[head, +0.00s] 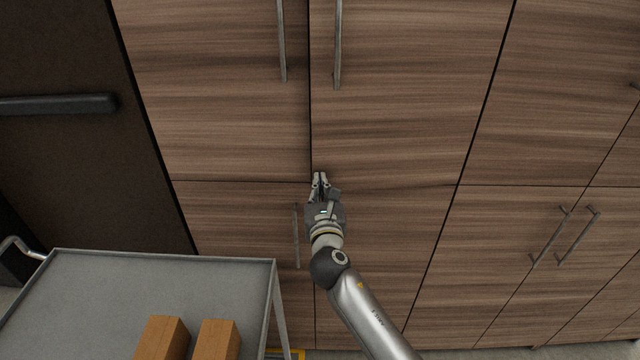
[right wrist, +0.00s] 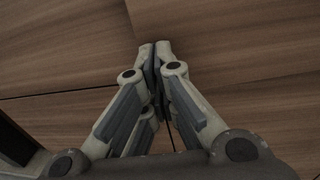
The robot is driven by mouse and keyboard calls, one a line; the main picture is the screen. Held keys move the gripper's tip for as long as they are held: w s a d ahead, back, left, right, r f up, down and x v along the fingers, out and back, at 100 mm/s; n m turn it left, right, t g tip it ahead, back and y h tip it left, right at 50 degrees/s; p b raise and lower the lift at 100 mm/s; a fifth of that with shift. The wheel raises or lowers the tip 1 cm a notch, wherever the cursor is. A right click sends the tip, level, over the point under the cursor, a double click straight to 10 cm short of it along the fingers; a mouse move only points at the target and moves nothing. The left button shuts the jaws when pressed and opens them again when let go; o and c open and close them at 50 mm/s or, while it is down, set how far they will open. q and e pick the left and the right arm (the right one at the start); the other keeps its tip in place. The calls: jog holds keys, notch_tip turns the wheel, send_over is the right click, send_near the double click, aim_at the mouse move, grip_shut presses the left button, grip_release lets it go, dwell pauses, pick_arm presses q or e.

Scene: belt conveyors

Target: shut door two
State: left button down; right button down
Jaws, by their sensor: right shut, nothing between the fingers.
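A wood-grain cabinet front with several doors fills most of the head view. The upper doors (head: 215,110) and (head: 400,110) have vertical bar handles and look flush. The lower doors (head: 240,215) and (head: 400,240) sit under a horizontal seam, and one handle (head: 296,236) shows beside my right gripper. I cannot tell which is door two. My right gripper (head: 320,175) is shut and empty at the seams where the doors meet; contact is unclear. In the right wrist view its fingertips (right wrist: 155,47) are together in front of the wood. My left gripper is not in view.
A grey cart (head: 150,258) stands at the lower left with brown boxes (head: 216,342) on it. A dark door with a black bar (head: 58,105) is at the left. More cabinet doors with handles (head: 577,237) continue right.

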jog(key=shift+w, duration=0.25)
